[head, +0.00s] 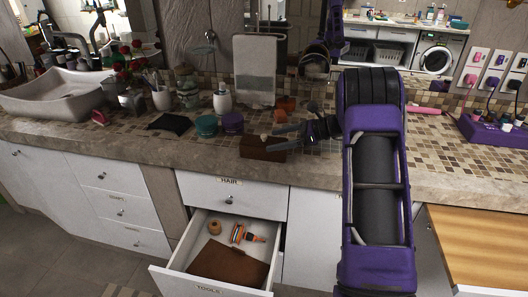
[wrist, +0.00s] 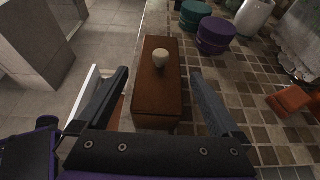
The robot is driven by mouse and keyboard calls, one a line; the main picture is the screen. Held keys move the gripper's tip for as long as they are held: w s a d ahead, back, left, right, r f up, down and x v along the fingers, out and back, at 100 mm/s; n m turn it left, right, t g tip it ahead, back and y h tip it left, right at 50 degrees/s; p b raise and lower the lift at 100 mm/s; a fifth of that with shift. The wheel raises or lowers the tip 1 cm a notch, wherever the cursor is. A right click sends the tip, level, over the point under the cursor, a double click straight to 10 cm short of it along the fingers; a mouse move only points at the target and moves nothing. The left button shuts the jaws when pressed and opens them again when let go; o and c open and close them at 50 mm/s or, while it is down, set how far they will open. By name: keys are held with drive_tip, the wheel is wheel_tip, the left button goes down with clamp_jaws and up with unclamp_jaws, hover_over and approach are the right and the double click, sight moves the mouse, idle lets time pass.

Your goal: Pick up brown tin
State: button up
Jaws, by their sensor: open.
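A long brown box-shaped tin (head: 262,151) sits on the tiled counter near its front edge. It also shows in the wrist view (wrist: 155,105), lengthwise between my fingers. A small cream round object (wrist: 160,59) rests on its top. My gripper (head: 276,138) is open at the tin, with one finger to each side of it in the wrist view (wrist: 160,73). A gap shows between each finger and the tin. The tin's near end is partly hidden by the gripper body in the wrist view.
Teal (head: 206,126) and purple (head: 232,123) round containers stand left of the tin, with orange items (head: 285,104) behind it. An open drawer (head: 207,284) juts out below the counter. A white sink (head: 62,95) is at the far left.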

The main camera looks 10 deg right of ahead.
sight(270, 141)
drive_tip(key=x, duration=0.5)
drive_tip(key=shift+f, duration=0.25)
drive_tip(key=shift+r, duration=0.1)
clamp_jaws()
